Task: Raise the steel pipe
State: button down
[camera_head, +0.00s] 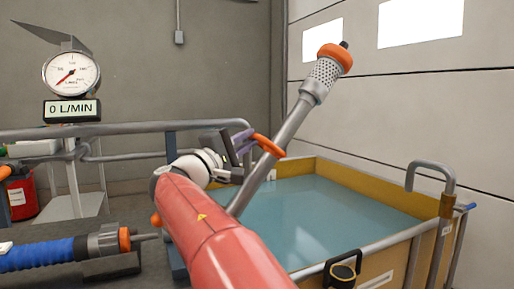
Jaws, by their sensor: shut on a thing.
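The steel pipe (292,121) is a grey tube with a perforated strainer and an orange collar (334,56) at its upper end. It is tilted, with its upper end to the right, against the wall and garage door. My gripper (262,146) is shut on the pipe around its middle, where an orange part shows. The pipe's lower end goes behind my red arm and is hidden. The water tank (373,174) with yellow walls stands behind and to the right of my arm. The pipe's strainer end is above the tank's far edge in the picture.
A gauge (71,74) stands at the left over a display reading 0 L/MIN (72,110). A blue hose (38,254) with a metal coupling lies at the lower left. A grey railing (100,130) runs behind. A bent pipe (431,173) rises at the tank's right corner.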

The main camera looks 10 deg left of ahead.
jog(key=s+a+f+n+t+b, duration=0.2)
jog(key=s+a, duration=0.5)
jog(key=a, duration=0.4)
jog(key=shift+s+a+t+h, duration=0.2)
jog(key=shift+s+t+h, duration=0.1)
dwell(0.3)
dwell(0.4)
jog(key=c, duration=1.4)
grip_release()
jog(key=shift+w+d, duration=0.15)
jog(key=shift+c, duration=0.2)
jog(key=shift+r, duration=0.1)
